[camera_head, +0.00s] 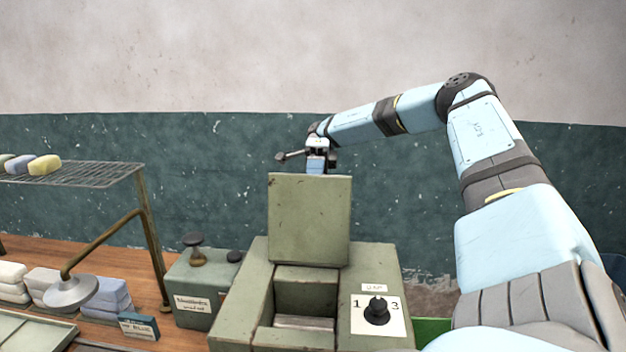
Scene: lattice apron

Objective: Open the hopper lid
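The hopper (257,285) is a green-grey metal box in the lower middle of the head view. Its lid (309,220) is a square plate standing upright at the back of the hopper, and the opening in front of it is uncovered. My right gripper (308,157) is just above and behind the lid's top edge. The lid hides part of the gripper, and I cannot tell whether its fingers are open or shut, or touch the lid. My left gripper is not in view.
A dial (377,310) marked 1 and 3 sits right of the opening. A small green box with knobs (197,290) stands left of the hopper. A wire rack (85,175) holds soap-like bars, with stacked bars (108,295) below. A teal wall is behind.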

